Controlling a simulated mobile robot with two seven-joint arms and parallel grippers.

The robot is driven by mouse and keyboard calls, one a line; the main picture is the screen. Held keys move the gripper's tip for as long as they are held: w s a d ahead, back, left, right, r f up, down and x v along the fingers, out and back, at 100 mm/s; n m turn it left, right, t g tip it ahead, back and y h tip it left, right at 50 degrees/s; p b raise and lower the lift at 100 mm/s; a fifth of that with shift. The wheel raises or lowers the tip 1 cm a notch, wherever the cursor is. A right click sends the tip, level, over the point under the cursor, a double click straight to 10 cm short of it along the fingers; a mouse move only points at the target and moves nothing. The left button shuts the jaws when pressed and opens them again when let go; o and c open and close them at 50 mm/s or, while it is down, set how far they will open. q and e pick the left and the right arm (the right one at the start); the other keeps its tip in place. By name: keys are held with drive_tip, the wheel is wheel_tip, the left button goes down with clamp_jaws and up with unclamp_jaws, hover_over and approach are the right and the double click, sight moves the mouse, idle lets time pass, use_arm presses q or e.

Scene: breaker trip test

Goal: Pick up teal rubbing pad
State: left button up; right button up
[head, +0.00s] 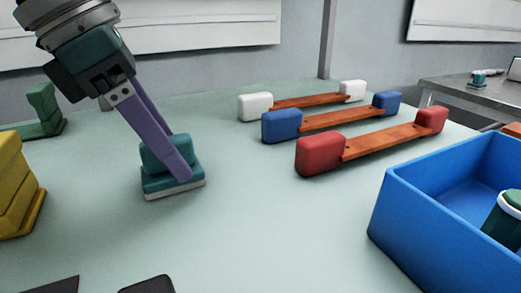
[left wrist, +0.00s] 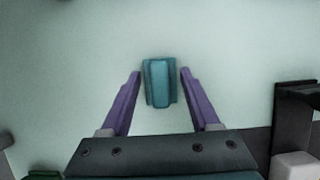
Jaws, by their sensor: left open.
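The teal rubbing pad (head: 158,184) rests on the pale green table, with a raised grip on top and a light layer along its bottom edge. My left gripper (head: 179,160) comes down over it from the upper left, and its purple fingers hide part of the pad. In the left wrist view the pad (left wrist: 159,82) lies between the tips of the open left gripper (left wrist: 160,76), with a gap on each side. My right gripper is in neither view.
A yellow block (head: 15,190) stands at the left edge and a green piece (head: 42,112) behind it. White, blue and red blocks joined by orange-brown bars (head: 385,139) lie at the back right. A blue bin (head: 425,226) holding a green-and-white item (head: 507,218) is at right.

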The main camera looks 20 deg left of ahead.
use_arm(q)
drive_tip(key=shift+r, duration=0.1)
drive_tip(key=shift+c, duration=0.3)
clamp_jaws()
